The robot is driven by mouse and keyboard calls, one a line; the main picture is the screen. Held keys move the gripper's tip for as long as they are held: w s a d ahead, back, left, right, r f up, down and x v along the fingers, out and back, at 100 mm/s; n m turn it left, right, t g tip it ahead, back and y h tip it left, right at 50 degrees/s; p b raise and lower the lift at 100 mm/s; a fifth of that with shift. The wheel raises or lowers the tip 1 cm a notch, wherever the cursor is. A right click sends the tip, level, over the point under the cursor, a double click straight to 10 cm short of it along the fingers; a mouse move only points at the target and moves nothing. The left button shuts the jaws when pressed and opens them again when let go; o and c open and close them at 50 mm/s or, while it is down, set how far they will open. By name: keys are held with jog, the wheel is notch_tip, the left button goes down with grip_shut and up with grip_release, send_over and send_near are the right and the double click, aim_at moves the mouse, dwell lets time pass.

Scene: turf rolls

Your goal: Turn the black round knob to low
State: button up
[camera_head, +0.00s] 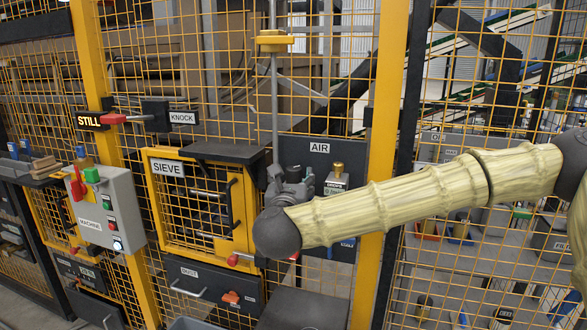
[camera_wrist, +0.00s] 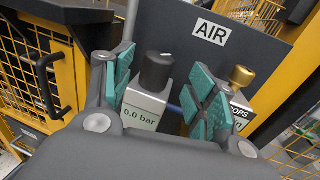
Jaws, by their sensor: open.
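The black round knob (camera_wrist: 155,72) stands upright on a light grey block (camera_wrist: 146,103) that reads 0.0 bar, under the AIR label. A small white mark shows on its top. My gripper (camera_wrist: 166,86) is open in the wrist view, with one teal pad to the left of the knob and one to the right. Gaps show on both sides, and the pads do not appear to touch it. In the head view my gripper (camera_head: 290,182) is in front of the AIR panel, and I cannot make out the knob there.
A brass knob (camera_wrist: 241,76) on a second labelled block stands close to the right pad. The dark AIR panel (camera_head: 308,152) rises behind. The yellow-framed SIEVE door (camera_head: 152,210) is to the left. A grey MACHINE box (camera_head: 122,218) with buttons is further left.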

aim_at(293, 175)
jog(key=shift+w+d+p, duration=0.2)
jog(key=shift+w+p, duration=0.5)
jog(key=shift+w, duration=2.05)
jog(key=c, duration=1.1)
